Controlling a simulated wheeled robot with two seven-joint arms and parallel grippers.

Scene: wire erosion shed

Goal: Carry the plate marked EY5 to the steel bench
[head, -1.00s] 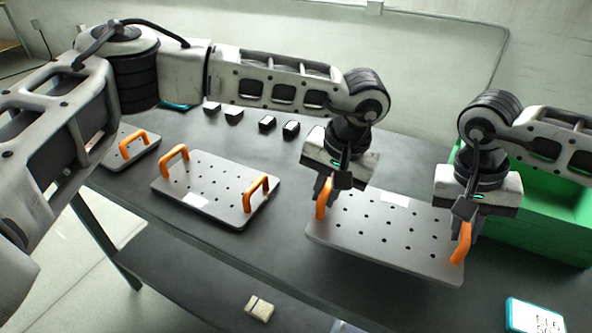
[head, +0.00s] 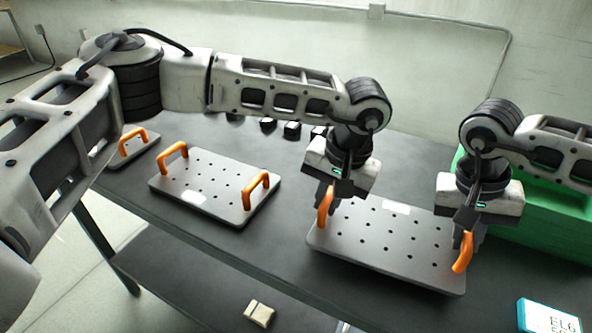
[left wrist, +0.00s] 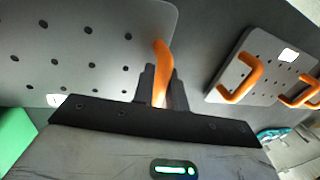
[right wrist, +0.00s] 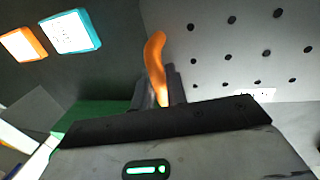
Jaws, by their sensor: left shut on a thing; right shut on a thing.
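A grey perforated plate (head: 385,245) with two orange handles is between my grippers in the head view. My left gripper (head: 328,200) is shut on its left handle (head: 324,208). My right gripper (head: 466,238) is shut on its right handle (head: 462,253). The plate looks about level over the dark table; I cannot tell whether it touches it. Its white label (head: 396,207) at the far edge is too small to read. It also shows in the left wrist view (left wrist: 95,75) and the right wrist view (right wrist: 235,60). I cannot make out which bench is the steel one.
A second handled plate (head: 215,180) lies to the left on the dark table (head: 290,245), with another plate (head: 127,152) beyond it. A green bin (head: 540,220) stands behind my right gripper. Small black blocks (head: 291,130) sit at the back. A blue-edged card (head: 548,316) lies front right.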

